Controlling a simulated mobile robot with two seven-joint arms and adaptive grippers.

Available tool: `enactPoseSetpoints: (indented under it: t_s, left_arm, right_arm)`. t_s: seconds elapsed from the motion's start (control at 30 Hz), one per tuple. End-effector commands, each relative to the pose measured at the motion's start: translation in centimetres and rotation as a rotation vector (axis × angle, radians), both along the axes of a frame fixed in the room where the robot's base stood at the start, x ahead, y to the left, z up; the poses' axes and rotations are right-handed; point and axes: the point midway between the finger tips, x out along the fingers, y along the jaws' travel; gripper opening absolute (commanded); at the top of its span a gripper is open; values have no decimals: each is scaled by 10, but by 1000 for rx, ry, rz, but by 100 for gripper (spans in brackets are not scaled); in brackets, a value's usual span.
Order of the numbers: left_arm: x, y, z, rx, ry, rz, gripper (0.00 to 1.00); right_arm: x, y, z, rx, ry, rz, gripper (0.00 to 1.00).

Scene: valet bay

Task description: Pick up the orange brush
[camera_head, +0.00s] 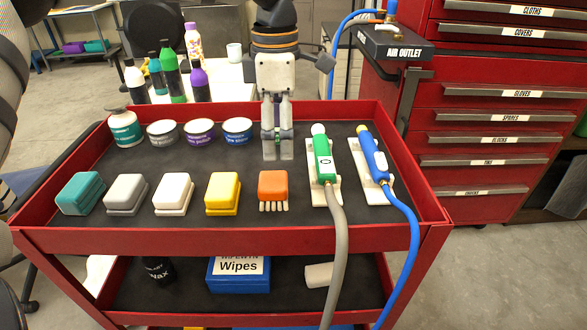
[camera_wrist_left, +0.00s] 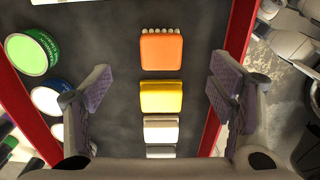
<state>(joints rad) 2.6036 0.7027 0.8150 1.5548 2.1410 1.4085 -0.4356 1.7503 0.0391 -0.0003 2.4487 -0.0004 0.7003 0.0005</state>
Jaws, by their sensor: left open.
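In the left wrist view the orange brush (camera_wrist_left: 162,50) lies ahead, at the top of the picture, between the lines of the spread fingers. The left gripper (camera_wrist_left: 160,95) is open with nothing between its pads. My right gripper is not seen.
Yellow (camera_head: 222,193), white (camera_head: 174,193), grey (camera_head: 126,194) and teal (camera_head: 80,193) blocks stand left of the brush. Tins (camera_head: 199,132) stand behind them. A green-handled hose tool (camera_head: 324,160) and a blue one (camera_head: 374,155) lie right. The cart has a raised red rim.

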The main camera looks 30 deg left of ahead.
Motion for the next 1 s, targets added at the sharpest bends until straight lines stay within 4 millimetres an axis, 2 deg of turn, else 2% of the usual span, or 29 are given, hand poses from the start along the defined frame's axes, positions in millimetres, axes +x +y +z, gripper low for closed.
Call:
enactPoseSetpoints:
  t_s: [0.1, 0.2, 0.37, 0.53, 0.63, 0.83, 0.87, 1.0]
  left_arm:
    - [-1, 1, -31, 2, 10, -1, 77]
    - [-1, 1, -51, 2, 10, 0, 77]
    - [0, 4, -71, 2, 7, 1, 77]
    - [1, 12, -104, 3, 9, -1, 77]
    - [1, 11, -113, 2, 5, -1, 77]
    - [2, 11, -114, 2, 2, -1, 77]
    - [2, 11, -114, 2, 2, -1, 74]
    - [2, 11, -114, 2, 2, -1, 43]
  right_arm:
    - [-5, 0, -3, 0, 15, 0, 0]
    - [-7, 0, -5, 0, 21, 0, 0]
    - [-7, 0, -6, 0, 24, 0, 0]
    - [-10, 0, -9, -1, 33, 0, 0]
    - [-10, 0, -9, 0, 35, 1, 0]
    - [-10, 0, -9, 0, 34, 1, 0]
    - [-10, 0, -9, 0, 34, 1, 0]
    - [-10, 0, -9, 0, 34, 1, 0]
